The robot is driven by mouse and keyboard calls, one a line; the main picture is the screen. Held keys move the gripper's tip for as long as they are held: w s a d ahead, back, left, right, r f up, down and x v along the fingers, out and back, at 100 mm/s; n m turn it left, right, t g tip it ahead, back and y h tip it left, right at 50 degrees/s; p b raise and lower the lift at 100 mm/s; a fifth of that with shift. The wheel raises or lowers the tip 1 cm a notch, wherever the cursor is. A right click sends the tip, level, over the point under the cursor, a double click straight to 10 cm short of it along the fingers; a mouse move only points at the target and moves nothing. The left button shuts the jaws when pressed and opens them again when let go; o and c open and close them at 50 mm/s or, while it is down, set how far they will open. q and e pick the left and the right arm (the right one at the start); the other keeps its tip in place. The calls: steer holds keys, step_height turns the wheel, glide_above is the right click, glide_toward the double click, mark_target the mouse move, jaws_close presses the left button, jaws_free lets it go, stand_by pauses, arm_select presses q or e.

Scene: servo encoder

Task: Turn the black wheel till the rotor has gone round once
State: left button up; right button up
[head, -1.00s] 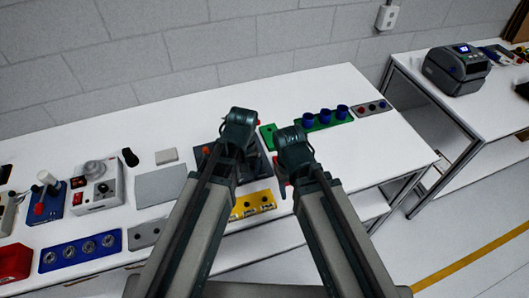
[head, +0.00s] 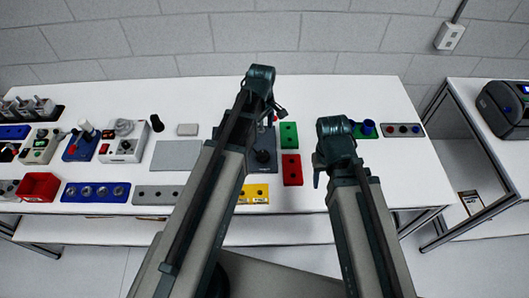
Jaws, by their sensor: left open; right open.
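A dark panel (head: 270,169) lies on the table in the middle, partly hidden by my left arm. A round black part (head: 262,156), which looks like the black wheel, stands on it just right of my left forearm. I cannot make out the rotor clearly. My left gripper (head: 280,112) is open, above the panel's far end, and mostly hidden behind its own wrist. My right gripper (head: 317,179) is open to the right of the panel, clear of it, and only partly visible. Neither gripper visibly touches the wheel.
Green (head: 289,135) and red (head: 292,169) blocks lie right of the panel, and a yellow block (head: 254,194) in front. A grey plate (head: 176,156) lies left. Blue cups (head: 368,127) and a grey button strip (head: 402,130) stand at the right. The table's front right is bare.

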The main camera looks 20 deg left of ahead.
mark_target(263, 155)
arm_select(q)
step_height(263, 155, down, 14)
steer(key=b, duration=1.3)
steer(key=shift+r+b, duration=0.1)
steer(key=shift+b, duration=0.2)
arm_select(e)
step_height(263, 155, down, 14)
steer(key=shift+r, duration=0.1)
arm_select(q)
steer(key=shift+c, duration=0.3)
arm_select(e)
steer(key=shift+r, duration=0.1)
arm_select(q)
steer(key=c, duration=1.3)
steer(key=shift+m, duration=0.3)
